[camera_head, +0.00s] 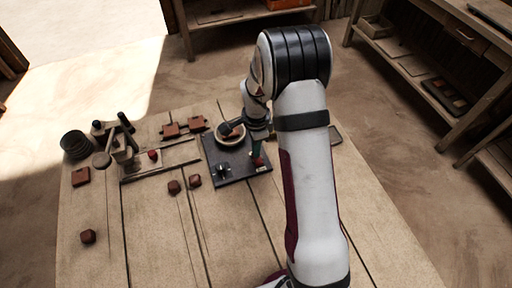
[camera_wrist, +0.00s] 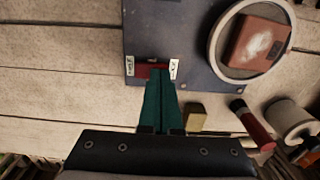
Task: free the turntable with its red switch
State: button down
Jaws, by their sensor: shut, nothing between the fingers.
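The turntable (camera_wrist: 216,46) is a round plate with a pale rim, mounted on a dark grey board (camera_wrist: 190,20); a reddish-brown tile with a whitish patch lies on it. It also shows in the head view (camera_head: 221,140), partly behind my arm. The red switch (camera_wrist: 146,71) sits at the board's edge between two small white labels, whose lettering I cannot read surely. My gripper (camera_wrist: 161,80) has green fingers, shut and empty, with their tips at the switch, overlapping its right part. I cannot tell whether they touch it. The head view shows the fingers (camera_head: 256,148) above the board's right side.
A yellowish block (camera_wrist: 196,116), a red-handled tool (camera_wrist: 252,125) and a pale roll (camera_wrist: 289,118) lie near the fingers. A dark knob (camera_head: 223,170) stands on the board. Several brown lumps (camera_head: 88,236) and tiles (camera_head: 81,176) lie left; the table's front is mostly clear.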

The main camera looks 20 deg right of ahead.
aim_at(258, 159)
jog(key=shift+f, duration=0.15)
jog(key=shift+s, duration=0.15)
jog(key=shift+s+r, duration=0.25)
jog(key=shift+s, duration=0.35)
notch_tip(258, 159, up, 14)
dwell(0.7)
